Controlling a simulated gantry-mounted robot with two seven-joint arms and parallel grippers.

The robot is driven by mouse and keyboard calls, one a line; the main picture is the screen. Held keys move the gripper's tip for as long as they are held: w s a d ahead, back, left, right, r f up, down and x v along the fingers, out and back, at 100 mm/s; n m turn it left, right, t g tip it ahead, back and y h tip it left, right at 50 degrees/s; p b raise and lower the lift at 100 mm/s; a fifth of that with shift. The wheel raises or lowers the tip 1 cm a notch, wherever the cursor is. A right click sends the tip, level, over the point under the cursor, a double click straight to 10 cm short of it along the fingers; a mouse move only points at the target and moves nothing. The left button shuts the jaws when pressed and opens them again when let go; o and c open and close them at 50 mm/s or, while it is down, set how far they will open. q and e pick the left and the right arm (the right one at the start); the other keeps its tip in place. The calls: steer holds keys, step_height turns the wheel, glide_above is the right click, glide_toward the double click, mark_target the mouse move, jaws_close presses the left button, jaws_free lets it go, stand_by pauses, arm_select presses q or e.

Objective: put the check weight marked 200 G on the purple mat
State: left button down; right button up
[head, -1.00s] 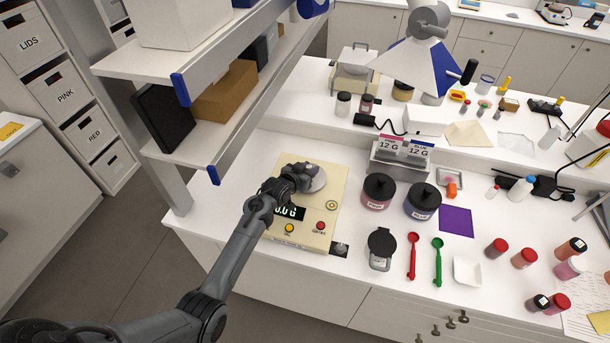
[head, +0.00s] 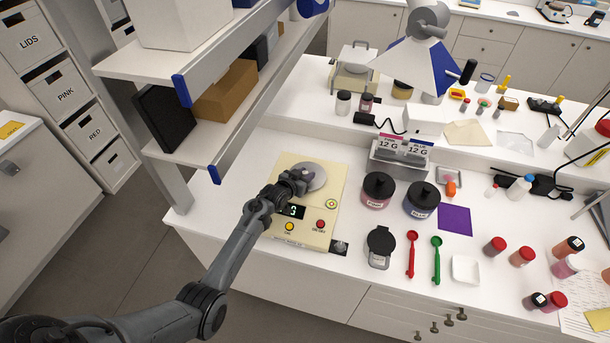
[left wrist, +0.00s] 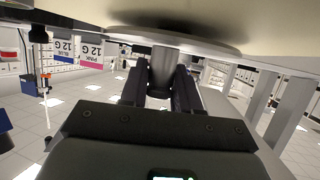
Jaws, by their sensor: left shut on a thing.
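The left wrist view, which looks upside down, shows my left gripper (left wrist: 161,88) with its two dark fingers shut on a grey metal cylinder (left wrist: 163,66), apparently the check weight. It is at the round steel scale pan (left wrist: 180,38); I cannot tell whether it touches the pan. No 200 G marking is readable. In the head view my left gripper (head: 301,182) is over the pan (head: 315,172) of the cream scale (head: 330,190) and hides the weight. The purple mat (head: 455,220) lies flat and empty at the right, beyond the dark jars. My right gripper is not in view.
The pink jar (head: 377,192) and blue jar (head: 421,201) stand between scale and mat, with a sign holder (head: 400,150) behind. The shelf (head: 215,125) overhangs at the left.

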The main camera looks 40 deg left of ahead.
arm_select(q)
steer(key=shift+f, duration=0.2)
steer(key=c, duration=0.8)
jaws_free()
steer(key=shift+b, duration=0.35)
steer(key=v, duration=0.9)
steer(key=shift+a, duration=0.1)
steer(key=shift+v, duration=0.85)
steer(key=s+d+m+g, duration=0.1)
steer(key=s+d+g, duration=0.2)
steer(key=s+d, duration=0.3)
steer(key=s+d+m+g+h, duration=0.1)
steer(key=s+d+g, duration=0.2)
steer(key=s+d, duration=0.4)
steer(key=s+d+m+g, duration=0.1)
steer(key=s+d+g, duration=0.2)
steer(key=s, duration=1.5)
steer(key=d, duration=0.4)
steer(key=shift+r+g+h, duration=0.3)
steer(key=shift+g, duration=0.1)
